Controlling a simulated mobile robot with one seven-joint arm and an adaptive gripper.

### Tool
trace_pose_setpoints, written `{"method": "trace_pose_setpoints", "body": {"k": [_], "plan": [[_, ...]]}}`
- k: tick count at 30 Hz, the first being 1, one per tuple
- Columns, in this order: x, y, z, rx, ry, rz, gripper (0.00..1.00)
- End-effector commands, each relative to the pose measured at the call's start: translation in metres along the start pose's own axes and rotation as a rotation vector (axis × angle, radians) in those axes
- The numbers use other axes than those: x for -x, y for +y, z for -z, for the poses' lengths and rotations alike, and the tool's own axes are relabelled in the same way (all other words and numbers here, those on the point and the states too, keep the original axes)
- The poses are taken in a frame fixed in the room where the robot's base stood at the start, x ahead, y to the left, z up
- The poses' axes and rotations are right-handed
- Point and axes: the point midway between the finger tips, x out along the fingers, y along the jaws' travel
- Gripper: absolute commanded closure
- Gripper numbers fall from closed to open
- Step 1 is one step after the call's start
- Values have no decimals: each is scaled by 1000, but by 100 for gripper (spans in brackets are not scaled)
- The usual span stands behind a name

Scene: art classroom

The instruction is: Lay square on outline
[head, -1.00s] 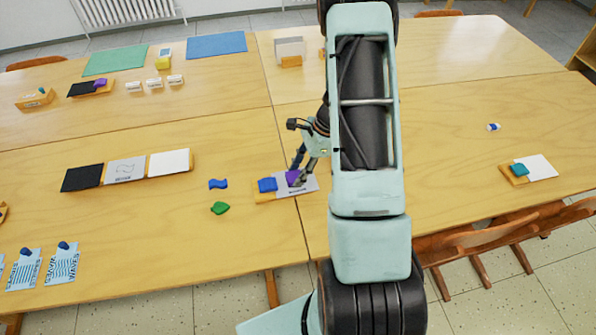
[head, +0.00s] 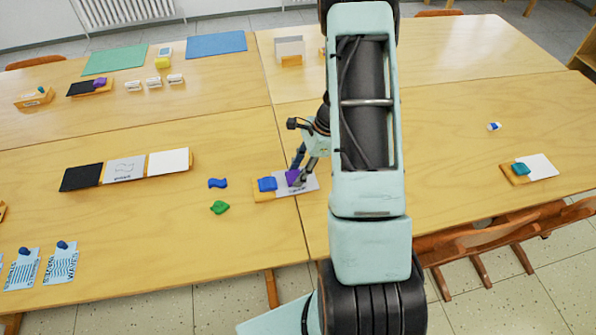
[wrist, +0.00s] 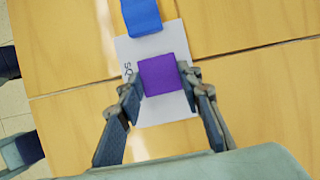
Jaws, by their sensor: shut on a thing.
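A purple square (wrist: 158,75) is between my gripper's fingertips (wrist: 160,88) in the wrist view. It lies over a white card (wrist: 152,112) with partly hidden lettering, and it covers the card's middle, so I cannot see the outline. Whether the square touches the card I cannot tell. In the head view the purple square (head: 292,178) and my gripper (head: 300,174) are at the card (head: 310,185), partly behind my arm. A blue piece (head: 267,184) lies on the wooden holder beside the card; it also shows at the top of the wrist view (wrist: 141,16).
A blue wavy piece (head: 217,183) and a green piece (head: 220,207) lie to the left. A holder with black, grey and white cards (head: 124,170) stands farther left. A teal piece (head: 521,169) is on a holder at right. The table right of my arm is mostly clear.

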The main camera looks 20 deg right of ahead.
Motion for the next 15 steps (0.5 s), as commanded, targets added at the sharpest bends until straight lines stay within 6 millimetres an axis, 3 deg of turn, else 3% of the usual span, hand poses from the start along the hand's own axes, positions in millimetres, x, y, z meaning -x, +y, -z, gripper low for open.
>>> {"method": "trace_pose_setpoints", "body": {"k": [7,8,9,13,15], "plan": [[0,0,0,0,0,0,76],[0,0,0,0,0,0,66],[0,0,0,0,0,0,62],[0,0,0,0,0,0,47],[0,0,0,0,0,0,47]]}}
